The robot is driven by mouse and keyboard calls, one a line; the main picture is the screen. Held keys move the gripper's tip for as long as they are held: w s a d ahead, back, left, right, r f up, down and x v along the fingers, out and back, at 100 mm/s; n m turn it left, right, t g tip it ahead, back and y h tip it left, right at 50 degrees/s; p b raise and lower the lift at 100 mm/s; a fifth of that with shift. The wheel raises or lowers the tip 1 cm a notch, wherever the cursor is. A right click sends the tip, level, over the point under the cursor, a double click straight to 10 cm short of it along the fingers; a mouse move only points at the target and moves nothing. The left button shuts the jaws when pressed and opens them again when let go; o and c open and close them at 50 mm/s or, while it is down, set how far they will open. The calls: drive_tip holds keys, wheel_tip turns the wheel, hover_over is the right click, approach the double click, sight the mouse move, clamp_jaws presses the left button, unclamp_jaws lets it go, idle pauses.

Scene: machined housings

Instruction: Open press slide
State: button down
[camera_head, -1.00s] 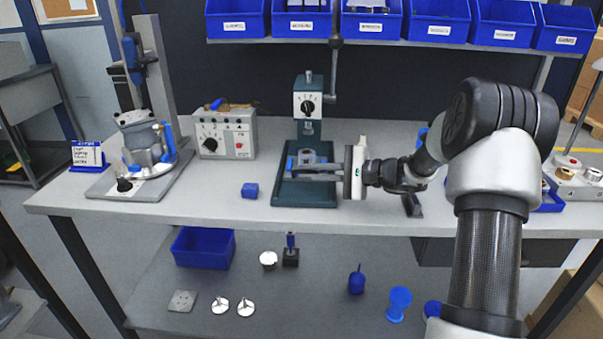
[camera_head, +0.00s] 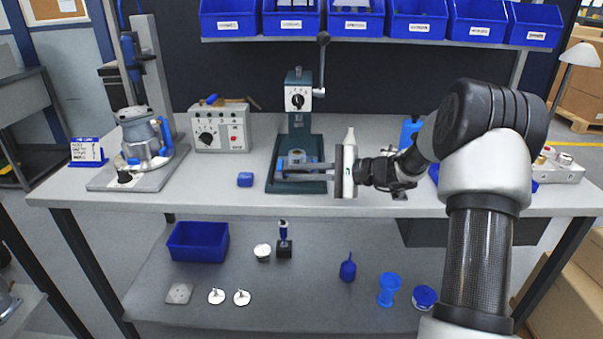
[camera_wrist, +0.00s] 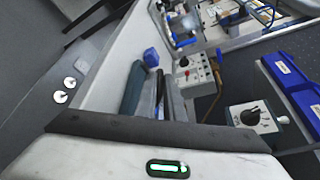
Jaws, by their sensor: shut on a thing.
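The press (camera_head: 298,101) stands mid-bench, with a dial on its head, a dark green base (camera_head: 285,186) and an upright ball-ended lever (camera_head: 322,60). A grey and blue press slide (camera_head: 297,158) sits low over the base. My gripper (camera_head: 284,171) reaches in from the right, its fingers level across the front of the slide and shut on it. The fingers partly hide the slide and its grip. In the wrist view, my gripper (camera_wrist: 156,85) points along the bench, and the press head (camera_wrist: 247,114) shows at the right.
A small blue block (camera_head: 245,180) lies left of the press. A control box (camera_head: 220,127) and a clamped fixture (camera_head: 142,140) stand further left. Blue bins (camera_head: 355,18) hang above. A white bottle (camera_head: 350,137) stands behind my gripper. The bench front is mostly clear.

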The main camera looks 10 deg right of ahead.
drive_tip(key=shift+s+f, duration=0.15)
drive_tip(key=shift+s, duration=0.05)
drive_tip(key=c, duration=1.9)
unclamp_jaws()
drive_tip(key=shift+s, duration=0.1)
drive_tip(key=shift+o, duration=0.2)
drive_tip(key=shift+d+r, duration=0.15)
drive_tip(key=shift+r, duration=0.05)
drive_tip(key=p+v, duration=0.2)
drive_tip(key=v, duration=1.5)
drive_tip(key=shift+p, duration=0.4)
drive_tip(key=shift+f, duration=0.1)
